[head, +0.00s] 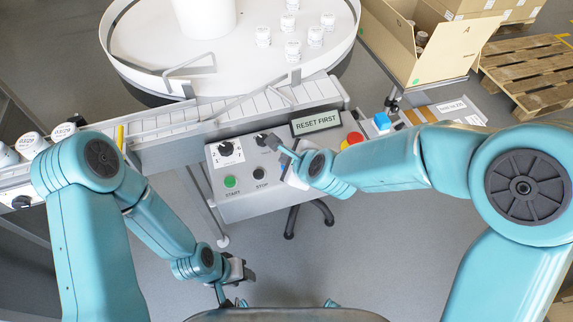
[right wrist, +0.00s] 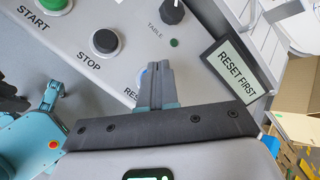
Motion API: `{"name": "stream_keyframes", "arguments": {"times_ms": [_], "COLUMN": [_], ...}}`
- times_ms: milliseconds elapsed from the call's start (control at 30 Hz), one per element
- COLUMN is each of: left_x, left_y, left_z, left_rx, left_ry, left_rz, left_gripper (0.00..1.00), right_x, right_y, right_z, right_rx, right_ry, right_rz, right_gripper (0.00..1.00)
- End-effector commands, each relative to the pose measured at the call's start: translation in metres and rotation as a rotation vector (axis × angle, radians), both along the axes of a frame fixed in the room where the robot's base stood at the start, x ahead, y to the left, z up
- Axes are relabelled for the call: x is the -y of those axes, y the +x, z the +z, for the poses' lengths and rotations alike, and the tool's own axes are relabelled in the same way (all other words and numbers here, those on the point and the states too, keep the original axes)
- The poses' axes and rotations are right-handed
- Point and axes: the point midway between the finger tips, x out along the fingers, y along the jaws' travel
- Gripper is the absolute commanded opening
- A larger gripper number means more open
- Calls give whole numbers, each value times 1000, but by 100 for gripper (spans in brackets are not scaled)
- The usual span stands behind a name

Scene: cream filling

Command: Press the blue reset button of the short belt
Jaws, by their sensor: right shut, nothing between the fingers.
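The control panel (head: 240,203) of the short belt carries a green START button (head: 230,182), a black STOP button (head: 260,173) and a display reading RESET FIRST (head: 316,122). In the right wrist view a sliver of the blue reset button (right wrist: 141,78) shows just left of my right gripper (right wrist: 155,68), beside a partly covered label starting RES. My right gripper's shut, empty fingers hide most of that button; I cannot tell whether they touch it. In the head view my right gripper (head: 281,147) is over the panel, hiding the button. My left gripper (head: 234,274) hangs low, away from the panel.
A red stop button (head: 351,139) is right of the panel. A separate blue block (head: 382,121) stands farther right. A round white table (head: 235,60) with several jars is behind the belt (head: 170,122). An open carton (head: 430,50) and a pallet (head: 525,75) are at back right.

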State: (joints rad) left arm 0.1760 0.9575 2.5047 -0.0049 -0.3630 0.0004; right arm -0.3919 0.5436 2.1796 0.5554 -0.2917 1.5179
Motion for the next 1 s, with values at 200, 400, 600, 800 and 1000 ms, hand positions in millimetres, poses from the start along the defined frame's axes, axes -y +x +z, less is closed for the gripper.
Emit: {"name": "stream_keyframes", "arguments": {"times_ms": [200, 400, 600, 800, 1000], "left_x": [0, 0, 0, 0, 0], "left_y": [0, 0, 0, 0, 0], "left_z": [0, -2, -4, -7, -9], "left_rx": [0, 0, 0, 0, 0], "left_ry": [0, 0, 0, 0, 0], "left_rz": [0, 0, 0, 0, 0], "left_gripper": [43, 43, 43, 43, 43], "right_x": [0, 0, 0, 0, 0], "right_y": [0, 0, 0, 0, 0], "right_z": [0, -2, -4, -6, -8], "right_rx": [0, 0, 0, 0, 0], "right_ry": [0, 0, -1, -1, -1], "right_rz": [0, 0, 1, 1, 1], "right_gripper": [0, 0, 0, 0, 0]}}
